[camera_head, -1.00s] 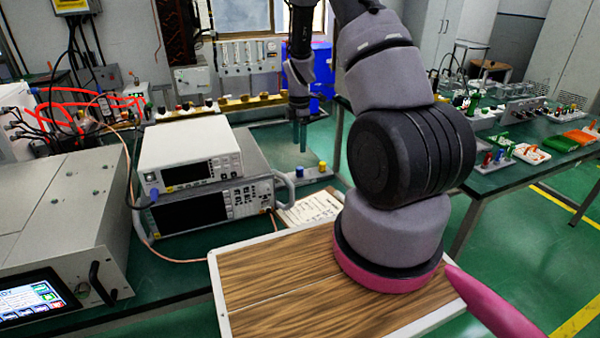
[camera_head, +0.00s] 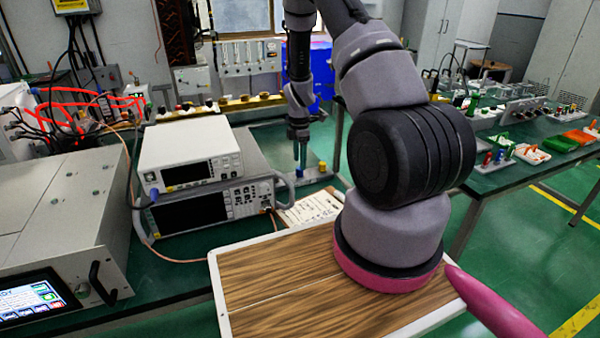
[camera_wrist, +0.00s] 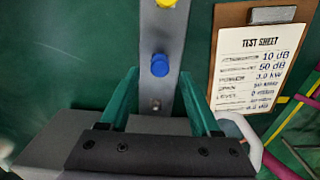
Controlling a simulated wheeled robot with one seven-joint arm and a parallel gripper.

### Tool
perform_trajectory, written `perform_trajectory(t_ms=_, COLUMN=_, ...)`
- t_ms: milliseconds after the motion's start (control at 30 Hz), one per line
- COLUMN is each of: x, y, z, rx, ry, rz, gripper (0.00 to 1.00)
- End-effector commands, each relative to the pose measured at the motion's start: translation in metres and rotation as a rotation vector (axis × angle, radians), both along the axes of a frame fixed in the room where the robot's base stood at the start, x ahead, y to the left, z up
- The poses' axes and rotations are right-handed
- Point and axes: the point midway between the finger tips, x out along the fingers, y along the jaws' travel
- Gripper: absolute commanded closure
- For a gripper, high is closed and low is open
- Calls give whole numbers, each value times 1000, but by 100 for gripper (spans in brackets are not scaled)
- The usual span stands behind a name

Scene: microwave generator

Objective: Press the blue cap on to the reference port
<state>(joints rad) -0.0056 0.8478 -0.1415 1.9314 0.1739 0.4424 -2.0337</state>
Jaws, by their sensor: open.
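The blue cap (camera_wrist: 160,64) stands on a narrow grey metal strip (camera_wrist: 162,34), with a yellow cap (camera_wrist: 165,2) farther along it. A small metallic fitting (camera_wrist: 155,106) sits on the strip nearer my wrist; I cannot tell whether it is the reference port. My gripper (camera_wrist: 159,72) is open, its green fingers on either side of the strip, with the blue cap between the tips in the picture. In the head view my gripper (camera_head: 301,165) points down just above the blue cap (camera_head: 300,172). Contact cannot be made out.
A clipboard with a test sheet (camera_wrist: 255,68) lies right of the strip. Two stacked instruments (camera_head: 190,150) with a grey handle stand close left of my gripper. A wooden-topped board (camera_head: 270,285) is in front. Bare green tabletop shows left of the strip in the wrist view.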

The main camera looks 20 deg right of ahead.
Motion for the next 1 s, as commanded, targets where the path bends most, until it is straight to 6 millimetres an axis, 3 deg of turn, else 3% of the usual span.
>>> perform_trajectory(t_ms=300, x=0, y=0, z=-25, rx=1, ry=-1, rz=0, gripper=36)
perform_trajectory(t_ms=1000, x=0, y=-1, z=-27, rx=1, ry=-1, rz=-1, gripper=36)
